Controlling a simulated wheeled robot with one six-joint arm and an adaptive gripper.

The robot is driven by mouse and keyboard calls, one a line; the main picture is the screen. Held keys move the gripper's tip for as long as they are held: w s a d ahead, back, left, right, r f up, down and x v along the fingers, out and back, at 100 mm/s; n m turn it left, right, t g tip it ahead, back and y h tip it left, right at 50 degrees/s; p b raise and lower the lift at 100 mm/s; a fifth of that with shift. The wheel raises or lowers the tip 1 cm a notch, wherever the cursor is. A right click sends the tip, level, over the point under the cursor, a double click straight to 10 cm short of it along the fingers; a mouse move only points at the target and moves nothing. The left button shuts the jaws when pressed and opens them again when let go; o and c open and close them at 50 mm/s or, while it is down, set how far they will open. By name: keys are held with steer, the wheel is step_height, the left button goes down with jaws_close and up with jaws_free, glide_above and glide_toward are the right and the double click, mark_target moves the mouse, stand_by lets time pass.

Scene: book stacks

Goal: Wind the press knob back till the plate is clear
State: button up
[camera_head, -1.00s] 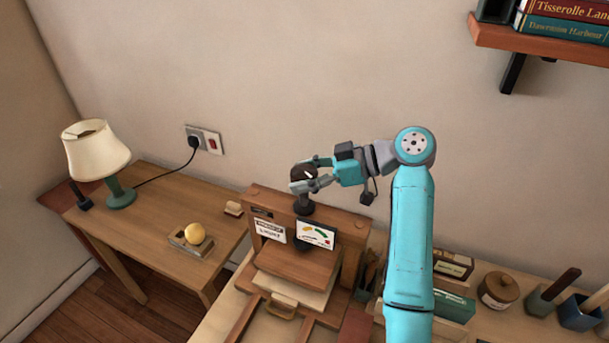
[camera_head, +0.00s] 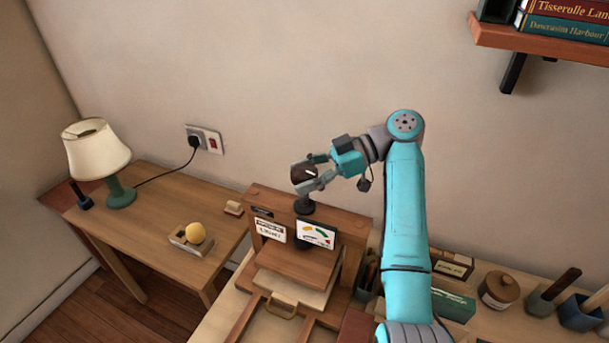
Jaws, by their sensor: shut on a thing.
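The press (camera_head: 345,222) is a brown wooden frame on the bench, with a dark round knob (camera_head: 303,174) on top. The knob has a light mark on its upper face and sits on a dark stem. My gripper (camera_head: 313,172) comes in from the right and is shut on the knob, one finger on the far side and one on the near side. The press plate (camera_head: 292,265) is a wooden board low inside the frame. I cannot tell its exact gap from what lies under it. A small gauge card (camera_head: 316,233) with coloured patches is on the frame's front.
A wall socket (camera_head: 205,139) is behind. Boxes and a lidded pot (camera_head: 498,291) stand on the right. A bookshelf (camera_head: 545,38) overhangs at upper right.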

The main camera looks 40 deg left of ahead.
steer(key=shift+s+f, duration=0.1)
steer(key=shift+f, duration=0.15)
steer(key=o, duration=1)
steer(key=shift+o, duration=0.8)
steer(key=shift+r, duration=0.15)
steer(key=shift+m+t+y, duration=0.3)
